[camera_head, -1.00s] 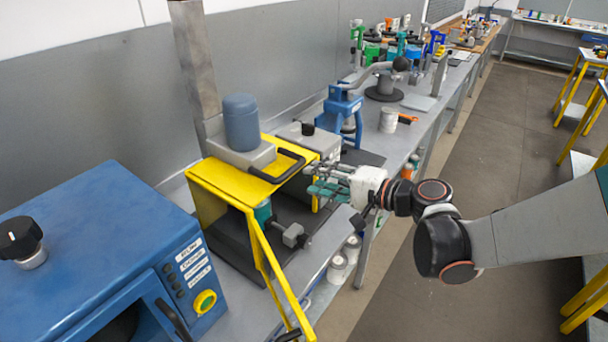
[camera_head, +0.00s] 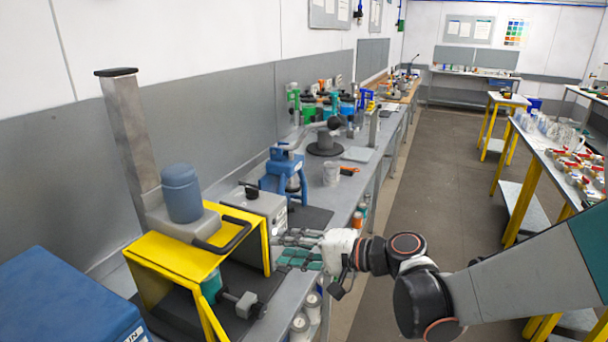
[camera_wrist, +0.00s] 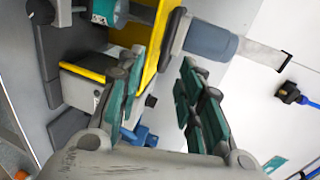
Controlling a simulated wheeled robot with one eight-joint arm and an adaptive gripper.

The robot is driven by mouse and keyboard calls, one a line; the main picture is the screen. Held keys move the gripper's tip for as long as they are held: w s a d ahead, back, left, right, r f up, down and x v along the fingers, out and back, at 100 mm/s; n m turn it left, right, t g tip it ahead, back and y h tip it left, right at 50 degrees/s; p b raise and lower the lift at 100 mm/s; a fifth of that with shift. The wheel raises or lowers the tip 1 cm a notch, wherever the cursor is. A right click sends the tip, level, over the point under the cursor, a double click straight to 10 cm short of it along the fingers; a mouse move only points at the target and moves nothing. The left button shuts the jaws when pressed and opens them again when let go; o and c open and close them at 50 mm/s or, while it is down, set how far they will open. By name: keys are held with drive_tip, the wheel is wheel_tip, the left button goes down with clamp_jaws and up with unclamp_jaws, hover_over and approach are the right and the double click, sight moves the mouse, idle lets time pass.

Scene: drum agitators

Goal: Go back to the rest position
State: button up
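My gripper (camera_head: 283,250) is beside the yellow-framed drum agitator (camera_head: 172,258), on its right, above the bench edge. Its green-padded fingers are spread apart with nothing between them in the wrist view (camera_wrist: 163,100). The agitator has a grey-blue motor (camera_head: 181,193) on top, a black handle (camera_head: 226,238) on its yellow guard and a grey column behind. The motor also shows in the wrist view (camera_wrist: 208,40). Part of a teal container (camera_head: 211,287) and a grey clamp (camera_head: 241,303) show under the guard. I cannot tell whether the fingers touch the guard.
A blue machine (camera_head: 70,305) stands at the near left. A grey box (camera_head: 253,207) and a blue press (camera_head: 283,172) stand behind my gripper on the bench. The aisle floor (camera_head: 440,190) to the right is clear; yellow-legged tables (camera_head: 545,165) line its far side.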

drive_tip(key=s+d+f+n+h+b, duration=0.2)
drive_tip(key=s+d+h, duration=0.5)
drive_tip(key=d, duration=0.5)
drive_tip(key=s+d+f+n+t+h+b, duration=0.1)
drive_tip(key=s+d+f+n+h+b, duration=0.1)
drive_tip(key=s+d+h, duration=0.5)
drive_tip(key=s+d+f+b, duration=0.1)
drive_tip(key=s+d+f, duration=0.1)
drive_tip(key=s+d, duration=0.2)
drive_tip(key=shift+s+d, duration=0.25)
drive_tip(key=shift+d, duration=0.75)
drive_tip(key=shift+a+f, duration=0.1)
drive_tip(key=shift+a, duration=0.1)
